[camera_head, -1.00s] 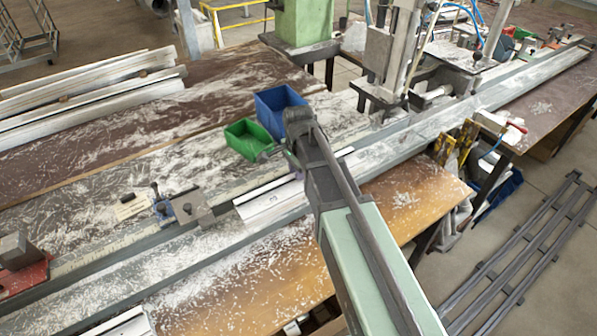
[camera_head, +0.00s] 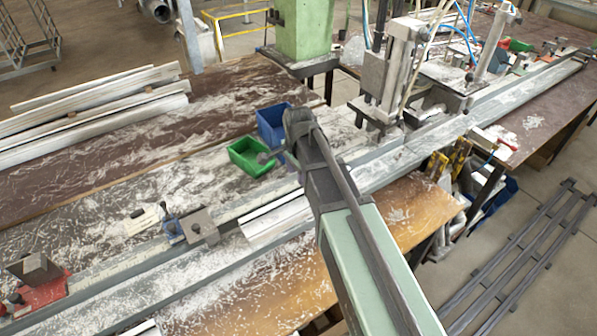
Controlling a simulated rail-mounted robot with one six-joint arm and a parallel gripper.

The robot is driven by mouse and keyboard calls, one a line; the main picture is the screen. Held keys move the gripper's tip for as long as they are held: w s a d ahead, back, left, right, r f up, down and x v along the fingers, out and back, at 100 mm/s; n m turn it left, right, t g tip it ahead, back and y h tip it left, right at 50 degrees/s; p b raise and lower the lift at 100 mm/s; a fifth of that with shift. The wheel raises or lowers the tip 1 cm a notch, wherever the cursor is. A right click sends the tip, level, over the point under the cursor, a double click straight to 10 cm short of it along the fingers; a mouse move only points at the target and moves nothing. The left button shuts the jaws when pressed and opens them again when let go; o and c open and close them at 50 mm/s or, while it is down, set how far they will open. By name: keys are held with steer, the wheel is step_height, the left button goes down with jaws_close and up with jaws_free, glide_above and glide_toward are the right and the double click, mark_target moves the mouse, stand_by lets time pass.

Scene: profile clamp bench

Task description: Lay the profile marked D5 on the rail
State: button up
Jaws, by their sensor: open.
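A short, pale profile (camera_head: 275,222) lies along the rail (camera_head: 140,285), to the right of a grey clamp block (camera_head: 200,228). My arm covers its right end. I cannot read a mark on it now. Several long, pale profiles (camera_head: 85,118) lie side by side on the brown table at the left; I can read no marks there. The end of another pale piece (camera_head: 145,328) shows at the bottom edge. My arm reaches up from the lower right over the rail, and its links hide my gripper's fingers.
A green bin (camera_head: 252,157) and a blue bin (camera_head: 270,128) stand behind the rail by my arm. A red-based fixture (camera_head: 38,285) sits at the far left. A machine head (camera_head: 385,85) stands over the rail farther right. White shavings cover the bench.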

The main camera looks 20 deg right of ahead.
step_height(320, 180, up, 5)
steer(key=shift+f+p, duration=0.2)
steer(key=shift+p, duration=1.05)
steer(key=s+n, duration=1.4)
steer(key=shift+s, duration=0.4)
steer(key=shift+f, duration=0.15)
step_height(320, 180, down, 4)
steer(key=b, duration=0.4)
steer(key=shift+f+b, duration=0.25)
steer(key=shift+b, duration=0.15)
